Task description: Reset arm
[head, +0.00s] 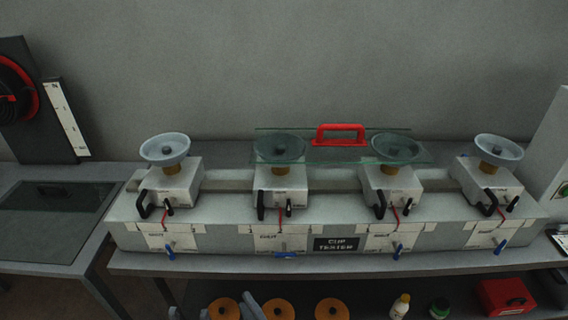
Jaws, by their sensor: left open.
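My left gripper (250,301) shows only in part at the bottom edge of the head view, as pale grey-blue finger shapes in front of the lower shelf. It is open, and I see nothing held between its fingers. The rest of that arm is cut off by the frame. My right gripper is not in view. The cup tester (336,244) is a long grey bench unit with several stations, each topped by a pale round dish, such as the far left one (165,148).
Orange rings (278,310), a small bottle (400,306) and a red box (505,297) sit on the lower shelf. A table with a dark plate (50,212) stands at left.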

